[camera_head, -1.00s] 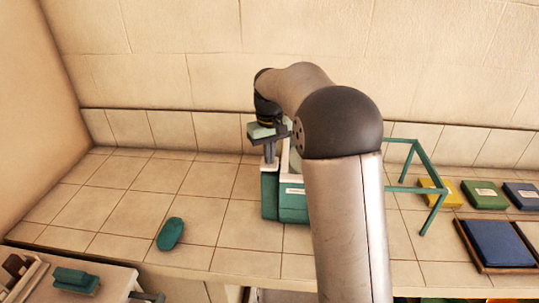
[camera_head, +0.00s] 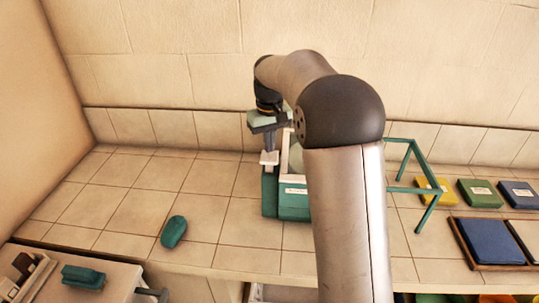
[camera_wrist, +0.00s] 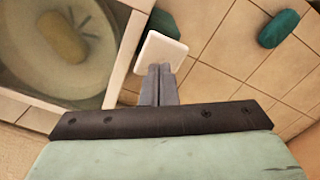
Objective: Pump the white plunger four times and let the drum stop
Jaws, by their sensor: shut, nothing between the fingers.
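The white plunger (camera_head: 269,159) stands up at the left front of a teal machine (camera_head: 291,205) with a pale frame. In the wrist view its square white cap (camera_wrist: 160,48) lies beyond my fingertips. My gripper (camera_head: 269,149) points down over the cap, shut and empty. Its fingertips (camera_wrist: 158,70) are at or just above the cap; I cannot tell whether they touch. The round drum (camera_wrist: 78,45) shows at the left of the wrist view, with a tan oblong thing (camera_wrist: 63,37) inside. My arm hides much of the machine in the head view, and I cannot tell whether the drum turns.
A teal oblong piece (camera_head: 174,231) lies on the tiled counter to the left. A teal open frame (camera_head: 428,204) stands right of my arm. Yellow (camera_head: 433,188), green (camera_head: 479,192) and blue (camera_head: 518,194) blocks sit farther right, near a wooden-edged tray (camera_head: 459,243).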

